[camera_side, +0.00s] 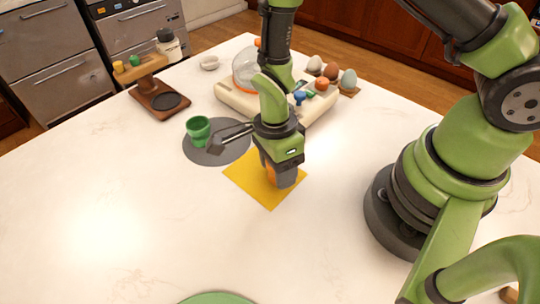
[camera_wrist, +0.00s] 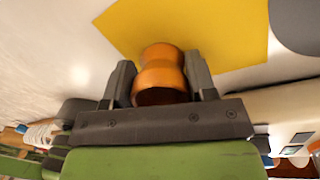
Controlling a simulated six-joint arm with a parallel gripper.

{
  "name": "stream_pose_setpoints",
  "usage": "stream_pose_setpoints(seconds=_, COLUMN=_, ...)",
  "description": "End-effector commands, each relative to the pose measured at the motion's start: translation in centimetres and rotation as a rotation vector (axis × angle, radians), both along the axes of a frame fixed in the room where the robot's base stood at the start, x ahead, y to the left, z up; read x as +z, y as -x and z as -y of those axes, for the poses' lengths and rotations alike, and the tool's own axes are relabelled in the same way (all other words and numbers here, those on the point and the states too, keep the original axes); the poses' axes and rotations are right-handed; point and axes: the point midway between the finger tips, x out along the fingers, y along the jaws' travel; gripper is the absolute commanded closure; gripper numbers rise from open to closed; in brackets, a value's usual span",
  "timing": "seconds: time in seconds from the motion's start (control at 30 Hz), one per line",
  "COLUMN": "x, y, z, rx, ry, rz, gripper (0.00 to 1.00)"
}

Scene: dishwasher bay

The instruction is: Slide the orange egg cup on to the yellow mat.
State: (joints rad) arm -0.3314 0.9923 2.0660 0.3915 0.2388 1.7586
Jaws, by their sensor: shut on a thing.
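The orange egg cup (camera_wrist: 161,72) sits between the two dark fingers of my gripper (camera_wrist: 160,66) in the wrist view, and the fingers are shut on it. In the side view my gripper (camera_side: 281,178) points down and hides most of the cup, with a strip of orange (camera_side: 268,171) showing. The yellow mat (camera_side: 252,182) lies flat on the white counter under and around the gripper. In the wrist view the cup overlaps the near edge of the yellow mat (camera_wrist: 205,25). I cannot tell whether its base rests fully on the mat.
A green egg cup (camera_side: 198,131) stands on a round grey mat (camera_side: 205,157) left of the yellow mat. A cream appliance (camera_side: 240,100) is behind my gripper. Eggs (camera_side: 331,71) stand at the back right, and a wooden stand (camera_side: 150,92) at the back left. The front-left counter is clear.

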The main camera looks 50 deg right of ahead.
Motion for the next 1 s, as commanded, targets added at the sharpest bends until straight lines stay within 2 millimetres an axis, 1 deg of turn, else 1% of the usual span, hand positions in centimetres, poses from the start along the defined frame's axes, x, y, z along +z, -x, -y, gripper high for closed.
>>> stream_pose_setpoints(seconds=0.13, x=0.0, y=0.5, z=-0.1, rx=0.0, ry=0.003, rz=0.001, gripper=0.73)
stream_pose_setpoints(seconds=0.43, x=0.0, y=0.6, z=-0.1, rx=0.0, ry=0.003, rz=0.001, gripper=0.73)
stream_pose_setpoints(seconds=0.47, x=0.0, y=0.6, z=-0.1, rx=0.0, ry=0.003, rz=0.001, gripper=0.44)
stream_pose_setpoints(seconds=0.5, x=0.0, y=0.6, z=-0.1, rx=0.0, ry=0.003, rz=0.001, gripper=0.35)
stream_pose_setpoints(seconds=0.57, x=0.0, y=0.6, z=-0.1, rx=0.0, ry=0.003, rz=0.001, gripper=0.21)
stream_pose_setpoints(seconds=0.6, x=0.0, y=0.6, z=-0.1, rx=0.0, ry=0.003, rz=0.001, gripper=0.19)
stream_pose_setpoints(seconds=0.87, x=0.1, y=0.5, z=-0.1, rx=0.0, ry=0.003, rz=0.001, gripper=0.19)
stream_pose_setpoints(seconds=1.0, x=1.1, y=0.3, z=-0.1, rx=0.0, ry=-0.001, rz=0.004, gripper=0.19)
